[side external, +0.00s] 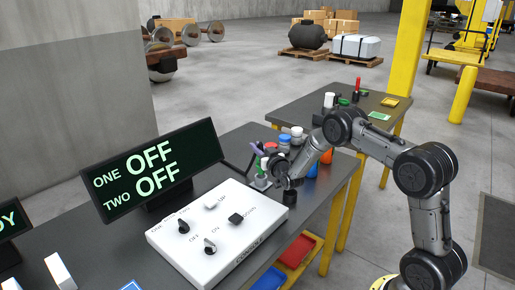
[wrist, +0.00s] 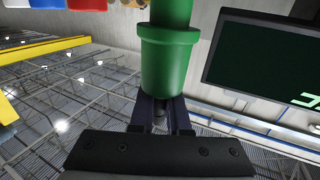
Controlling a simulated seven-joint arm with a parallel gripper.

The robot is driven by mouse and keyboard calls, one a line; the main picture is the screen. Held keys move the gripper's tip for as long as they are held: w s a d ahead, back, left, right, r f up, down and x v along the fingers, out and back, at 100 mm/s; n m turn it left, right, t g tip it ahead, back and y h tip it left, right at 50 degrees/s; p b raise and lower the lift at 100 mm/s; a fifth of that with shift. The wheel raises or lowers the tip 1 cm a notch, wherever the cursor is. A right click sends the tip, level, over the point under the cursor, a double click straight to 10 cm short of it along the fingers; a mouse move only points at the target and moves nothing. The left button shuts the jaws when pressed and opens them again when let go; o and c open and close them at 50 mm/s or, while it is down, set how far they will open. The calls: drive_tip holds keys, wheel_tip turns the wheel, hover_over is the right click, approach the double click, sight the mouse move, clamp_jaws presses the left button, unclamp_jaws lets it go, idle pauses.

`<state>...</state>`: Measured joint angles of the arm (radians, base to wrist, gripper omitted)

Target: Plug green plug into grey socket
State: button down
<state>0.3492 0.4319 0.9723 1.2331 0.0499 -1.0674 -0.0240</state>
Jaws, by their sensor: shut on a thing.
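The green plug (wrist: 168,62) is a thick green cylinder with a wider collar, filling the upper middle of the wrist view. My gripper (wrist: 160,112) is shut on its lower end, with a dark finger on each side. In the side external view my gripper (side external: 277,168) is above the dark table, just right of the white console, and the plug cannot be told apart from the small things around it. I cannot pick out a grey socket for certain in either view.
The white console (side external: 215,232) with knobs and switches stands on the dark table (side external: 325,205). A display (side external: 151,170) reads ONE OFF, TWO OFF, and its dark panel (wrist: 265,62) shows in the wrist view. Several jars and a small pale holder (side external: 261,183) crowd close around my gripper.

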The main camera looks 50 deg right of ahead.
drive_tip(key=shift+f, duration=2)
drive_tip(key=c, duration=0.8)
unclamp_jaws()
drive_tip(key=shift+s, duration=0.1)
drive_tip(key=v, duration=0.7)
drive_tip(key=shift+s+a, duration=0.1)
drive_tip(key=shift+s, duration=0.05)
